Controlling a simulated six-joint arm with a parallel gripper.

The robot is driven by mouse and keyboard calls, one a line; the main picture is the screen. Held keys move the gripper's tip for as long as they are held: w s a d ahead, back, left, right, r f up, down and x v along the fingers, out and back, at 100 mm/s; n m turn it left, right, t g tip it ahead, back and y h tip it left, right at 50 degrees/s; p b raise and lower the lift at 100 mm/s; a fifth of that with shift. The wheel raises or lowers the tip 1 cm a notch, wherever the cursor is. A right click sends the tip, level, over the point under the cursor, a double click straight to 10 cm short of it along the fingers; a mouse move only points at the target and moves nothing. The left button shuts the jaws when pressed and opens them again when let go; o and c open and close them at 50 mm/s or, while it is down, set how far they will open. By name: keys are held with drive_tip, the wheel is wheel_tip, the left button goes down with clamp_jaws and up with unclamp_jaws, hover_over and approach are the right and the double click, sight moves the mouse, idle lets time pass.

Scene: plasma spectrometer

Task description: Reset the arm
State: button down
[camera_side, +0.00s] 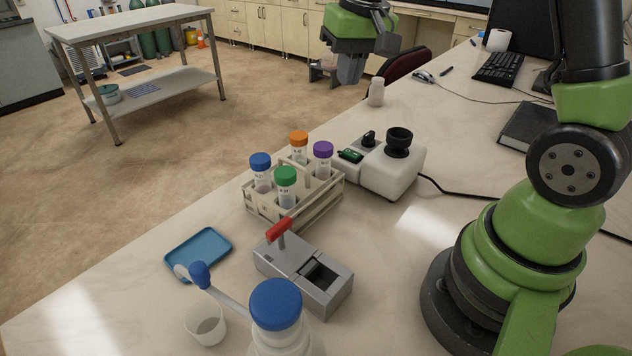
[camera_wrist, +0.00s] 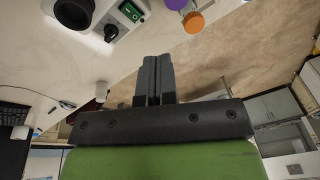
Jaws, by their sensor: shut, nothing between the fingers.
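My gripper (camera_side: 350,70) hangs at the top middle of the side view, high above the bench and past its far edge. In the wrist view its two dark fingers (camera_wrist: 154,80) are pressed together with nothing between them. The gripper is apart from every object on the bench. My green and black arm stands at the right of the side view; the link joining it to the gripper is partly out of frame.
A rack (camera_side: 296,205) holds several capped tubes. A white vortex mixer (camera_side: 385,172) stands behind it. A grey device with a red lever (camera_side: 303,275), a blue tray (camera_side: 198,252), a cup (camera_side: 205,325) and a blue-capped bottle (camera_side: 276,305) are in front. A small white bottle (camera_side: 376,92) stands below the gripper.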

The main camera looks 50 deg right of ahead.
drive_tip(key=s+a+r+t, duration=0.1)
drive_tip(key=s+a+r, duration=0.1)
drive_tip(key=s, duration=0.3)
drive_tip(key=s+a+r+n+t+y, duration=0.1)
drive_tip(key=s+a+r+t, duration=0.1)
drive_tip(key=s+a, duration=0.3)
drive_tip(key=s+a+r+t+y, duration=0.1)
drive_tip(key=s+a+r+t, duration=0.1)
drive_tip(key=s, duration=0.5)
drive_tip(key=shift+a+r+n, duration=0.3)
drive_tip(key=shift+a+r, duration=0.45)
drive_tip(key=shift+r, duration=0.2)
drive_tip(key=w+d+n+g+h, duration=0.25)
drive_tip(key=w+d+n, duration=0.35)
drive_tip(key=w+n, duration=0.4)
drive_tip(key=w+d+f+n+g, duration=0.4)
drive_tip(key=w+d+f+n, duration=0.3)
drive_tip(key=d+f+n, duration=0.3)
drive_tip(key=shift+w+d+f+n+g, duration=0.2)
drive_tip(key=shift+f+n+g, duration=0.2)
drive_tip(key=shift+n, duration=0.6)
